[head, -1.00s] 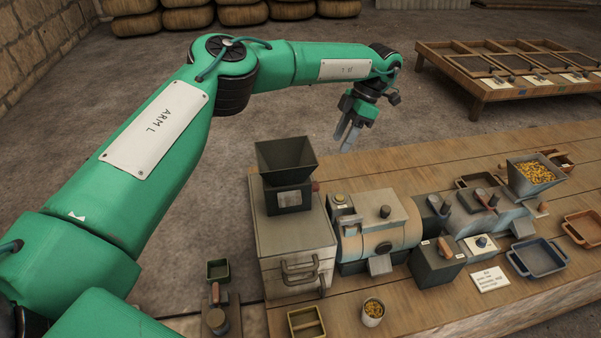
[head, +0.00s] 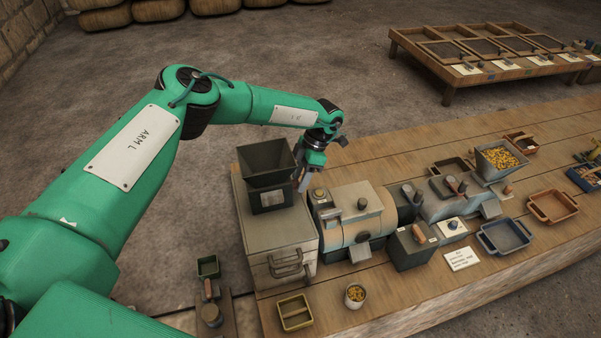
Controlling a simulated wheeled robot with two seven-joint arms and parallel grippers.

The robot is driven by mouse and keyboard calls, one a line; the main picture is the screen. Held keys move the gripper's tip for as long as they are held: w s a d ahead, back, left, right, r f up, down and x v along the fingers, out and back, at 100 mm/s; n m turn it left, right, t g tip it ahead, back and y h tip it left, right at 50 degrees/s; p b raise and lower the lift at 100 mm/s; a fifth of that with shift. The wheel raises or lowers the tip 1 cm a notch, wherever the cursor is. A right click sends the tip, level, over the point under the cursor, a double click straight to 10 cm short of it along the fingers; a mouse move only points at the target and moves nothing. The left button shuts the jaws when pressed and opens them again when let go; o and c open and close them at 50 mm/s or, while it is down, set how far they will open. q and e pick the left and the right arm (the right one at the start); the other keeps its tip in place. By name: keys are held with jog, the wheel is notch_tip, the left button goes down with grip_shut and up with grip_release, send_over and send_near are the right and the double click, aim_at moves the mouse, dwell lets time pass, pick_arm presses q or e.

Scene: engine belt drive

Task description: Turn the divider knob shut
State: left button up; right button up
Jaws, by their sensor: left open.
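My left gripper (head: 302,180) points down just right of the dark hopper (head: 267,178) on the grey box machine (head: 279,243), near its back right edge. It looks empty, and its fingers show small. Several knobs show, and I cannot tell which is the divider knob. A yellowish round knob (head: 319,194) lies just right of the fingers, apart from them in the picture. A round dial (head: 453,225) sits on a small pale block to the right. My right gripper is out of view.
The machines stand in a row on a long wooden bench (head: 430,305). A dark control box (head: 412,250) with an orange-brown lever, a blue tray (head: 505,237) and a cup of yellow pieces (head: 355,296) are along the front. A hopper of yellow grains (head: 501,160) stands right.

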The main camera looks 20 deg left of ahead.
pick_arm(q)
jog(key=shift+f, duration=0.15)
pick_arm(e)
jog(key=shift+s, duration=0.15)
pick_arm(q)
jog(key=shift+c, duration=0.3)
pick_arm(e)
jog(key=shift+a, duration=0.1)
pick_arm(q)
jog(key=c, duration=0.9)
jog(key=shift+c, duration=0.2)
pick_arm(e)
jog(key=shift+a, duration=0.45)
